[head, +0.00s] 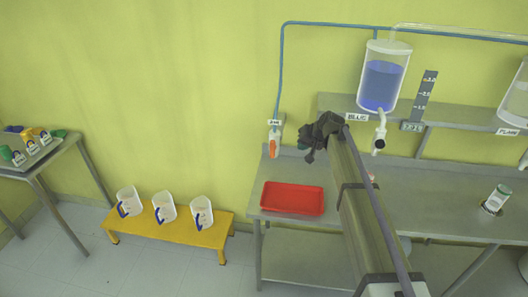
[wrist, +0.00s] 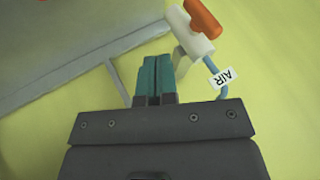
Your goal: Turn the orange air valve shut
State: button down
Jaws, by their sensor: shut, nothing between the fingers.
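The orange air valve (head: 273,147) has an orange lever on a white body and hangs on the yellow wall at the lower end of a blue hose, under an AIR label (head: 274,122). In the head view its lever points down. In the wrist view the orange lever (wrist: 204,18) is at the top, right of the fingertips, with the AIR label beside the hose. My gripper (head: 308,156) is right of the valve in the head view, apart from it. In the wrist view my gripper's teal fingers (wrist: 157,62) are together, with nothing between them.
A red tray (head: 292,198) lies on the grey bench (head: 275,173) below the valve. A vessel of blue liquid (head: 383,82) with a white tap (head: 380,132) is right of my gripper. Jugs stand on a yellow bench (head: 180,229) at lower left.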

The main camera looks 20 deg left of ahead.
aim_at(272, 149)
jog(key=w+a+f+b, duration=0.1)
jog(key=a+f+b, duration=0.7)
jog(key=a, duration=0.1)
jog(key=shift+w+a, duration=0.15)
jog(key=shift+w, duration=0.05)
jog(key=shift+f, duration=0.15)
jog(key=shift+b, duration=0.3)
